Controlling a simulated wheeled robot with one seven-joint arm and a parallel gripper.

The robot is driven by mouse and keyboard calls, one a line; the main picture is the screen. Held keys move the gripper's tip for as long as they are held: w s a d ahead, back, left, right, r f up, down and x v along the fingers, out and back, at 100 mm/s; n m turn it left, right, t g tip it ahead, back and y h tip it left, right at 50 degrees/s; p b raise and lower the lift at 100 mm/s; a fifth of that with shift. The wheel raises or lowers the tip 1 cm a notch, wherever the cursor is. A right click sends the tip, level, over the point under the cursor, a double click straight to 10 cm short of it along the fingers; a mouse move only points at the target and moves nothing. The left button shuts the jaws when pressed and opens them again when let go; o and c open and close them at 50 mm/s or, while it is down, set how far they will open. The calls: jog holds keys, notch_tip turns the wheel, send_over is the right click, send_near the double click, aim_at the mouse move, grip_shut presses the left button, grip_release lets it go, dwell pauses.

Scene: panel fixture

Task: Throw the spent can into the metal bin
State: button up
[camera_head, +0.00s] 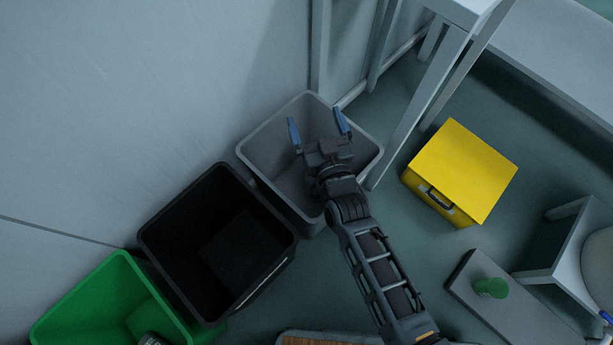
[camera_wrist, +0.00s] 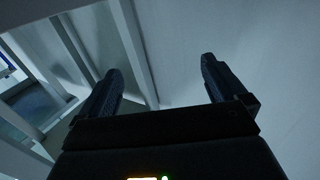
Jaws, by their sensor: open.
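My gripper (camera_head: 317,122) is open and empty over the grey bin (camera_head: 256,137), its blue-tipped fingers spread apart. In the wrist view the open fingers (camera_wrist: 160,70) have nothing between them. A small dark can-like object with a pale top (camera_head: 151,340) shows at the lower picture edge, at the green bin (camera_head: 72,292); it is partly cut off. A black bin (camera_head: 160,240) stands between the grey and green bins. No label on any bin is readable, so I cannot tell which one is the metal bin. The grey bin's floor is partly hidden by my arm.
A yellow box (camera_head: 466,165) with a handle stands on the floor right of the grey bin. A table leg (camera_head: 425,105) rises between them. A green cylinder (camera_head: 491,288) stands on a grey slab (camera_head: 500,310) at lower right. The wall (camera_head: 130,90) is close behind the bins.

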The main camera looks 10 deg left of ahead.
jog(key=s+d+r+p, duration=0.3)
jog(key=d+r+p, duration=0.1)
jog(key=d+r, duration=0.5)
jog(key=shift+d+r, duration=0.25)
jog(key=shift+d, duration=0.9)
